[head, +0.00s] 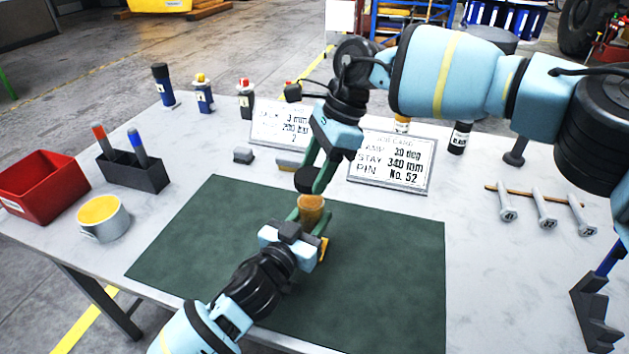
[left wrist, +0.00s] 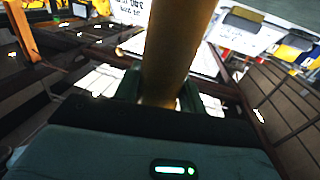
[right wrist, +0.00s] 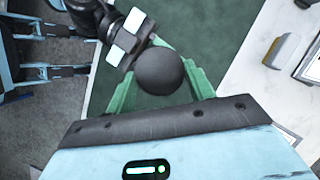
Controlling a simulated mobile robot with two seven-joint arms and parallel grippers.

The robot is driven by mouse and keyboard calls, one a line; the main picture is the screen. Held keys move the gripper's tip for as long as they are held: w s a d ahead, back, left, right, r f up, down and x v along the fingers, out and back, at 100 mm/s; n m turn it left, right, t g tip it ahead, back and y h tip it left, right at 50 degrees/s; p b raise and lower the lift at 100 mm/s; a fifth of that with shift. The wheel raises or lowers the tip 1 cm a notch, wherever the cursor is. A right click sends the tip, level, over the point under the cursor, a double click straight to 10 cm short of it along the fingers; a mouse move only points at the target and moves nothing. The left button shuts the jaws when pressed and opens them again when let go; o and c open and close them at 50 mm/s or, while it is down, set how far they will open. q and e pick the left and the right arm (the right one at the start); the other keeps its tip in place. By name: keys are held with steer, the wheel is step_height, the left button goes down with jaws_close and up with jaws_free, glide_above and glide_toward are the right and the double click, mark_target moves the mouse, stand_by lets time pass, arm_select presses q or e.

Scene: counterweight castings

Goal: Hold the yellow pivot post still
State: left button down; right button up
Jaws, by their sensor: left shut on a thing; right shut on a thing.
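The yellow pivot post (head: 311,206) stands over the green mat, its top showing between the fingers of my left gripper (head: 311,222). My left gripper is shut on the post; in the left wrist view the post (left wrist: 178,45) rises between the fingers. My right gripper (head: 318,176) comes down from above and is shut on a dark round piece (head: 307,180). That piece is just above the post's top in the head view; I cannot tell if they touch. In the right wrist view the dark ball (right wrist: 159,71) sits between the green fingers and hides the post.
The green mat (head: 390,270) is otherwise mostly clear. A red bin (head: 48,180), a dark marker holder (head: 135,175) and a cup (head: 103,217) stand at left. Two printed cards (head: 391,160) stand behind the mat. Several pins (head: 543,208) lie at right.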

mark_target(312, 201)
steer(key=shift+f, duration=1.25)
steer(key=shift+f, duration=0.1)
steer(key=shift+f, duration=0.8)
steer(key=shift+f, duration=0.55)
